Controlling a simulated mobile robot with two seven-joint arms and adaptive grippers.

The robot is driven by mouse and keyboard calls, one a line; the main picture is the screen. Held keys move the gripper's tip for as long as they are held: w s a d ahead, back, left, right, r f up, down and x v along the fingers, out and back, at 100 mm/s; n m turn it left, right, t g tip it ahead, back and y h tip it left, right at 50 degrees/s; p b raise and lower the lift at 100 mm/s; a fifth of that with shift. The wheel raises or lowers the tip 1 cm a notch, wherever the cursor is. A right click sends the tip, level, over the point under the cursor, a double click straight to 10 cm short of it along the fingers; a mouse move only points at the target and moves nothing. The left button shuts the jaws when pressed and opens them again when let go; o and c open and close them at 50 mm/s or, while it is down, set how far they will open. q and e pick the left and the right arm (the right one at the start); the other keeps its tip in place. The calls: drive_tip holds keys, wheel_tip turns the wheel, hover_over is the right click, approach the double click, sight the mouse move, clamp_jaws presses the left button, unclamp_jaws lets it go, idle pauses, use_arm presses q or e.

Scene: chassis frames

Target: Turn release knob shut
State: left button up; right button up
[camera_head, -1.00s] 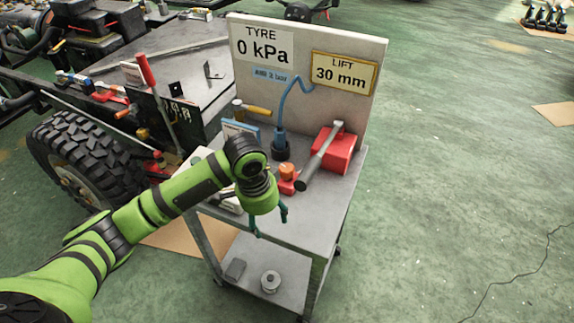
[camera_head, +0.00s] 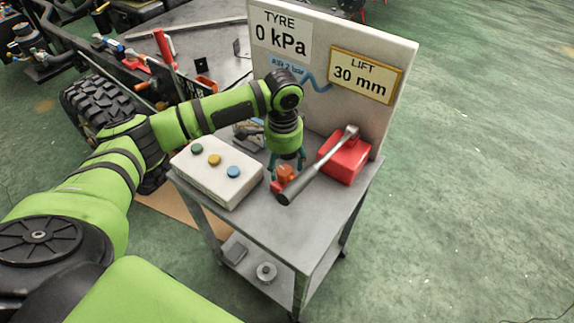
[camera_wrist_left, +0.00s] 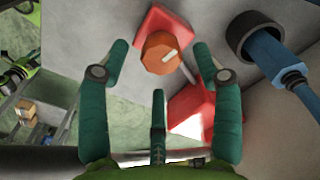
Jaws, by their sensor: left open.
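The release knob (camera_head: 287,171) is a small orange knob on a red base, on the cart top in front of the red jack block (camera_head: 343,160). In the left wrist view the knob (camera_wrist_left: 161,53) is orange and many-sided with a pale mark on its face. My left gripper (camera_head: 289,157) points down just above the knob. In the left wrist view my left gripper (camera_wrist_left: 158,62) is open, with its teal fingers on either side and the knob between and just beyond their tips. I see no contact. My right gripper is not in view.
The jack's grey handle (camera_head: 318,165) slants close beside the knob. A white box (camera_head: 216,185) with green, yellow and blue buttons stands to the left. The upright panel (camera_head: 392,110) reads 0 kPa and 30 mm. A blue hose fitting (camera_wrist_left: 285,75) shows in the left wrist view.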

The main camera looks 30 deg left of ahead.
sight(284, 171)
use_arm(q)
wheel_tip(284, 171, down, 2)
drive_tip(key=shift+f, duration=0.35)
drive_tip(key=shift+w+f, duration=0.1)
drive_tip(key=c, duration=1.1)
drive_tip(key=shift+c, duration=0.2)
drive_tip(key=shift+p, duration=0.4)
drive_tip(key=m+p, duration=0.2)
drive_tip(key=shift+m, duration=0.4)
drive_tip(key=m+p, duration=0.2)
drive_tip(key=m, duration=0.1)
drive_tip(key=shift+m+p, duration=0.3)
drive_tip(key=shift+p, duration=0.05)
drive_tip(key=m+p, duration=0.1)
drive_tip(key=m, duration=0.2)
drive_tip(key=shift+m, duration=0.3)
drive_tip(key=m+p, duration=0.1)
drive_tip(key=m, duration=0.3)
drive_tip(key=shift+m, duration=0.4)
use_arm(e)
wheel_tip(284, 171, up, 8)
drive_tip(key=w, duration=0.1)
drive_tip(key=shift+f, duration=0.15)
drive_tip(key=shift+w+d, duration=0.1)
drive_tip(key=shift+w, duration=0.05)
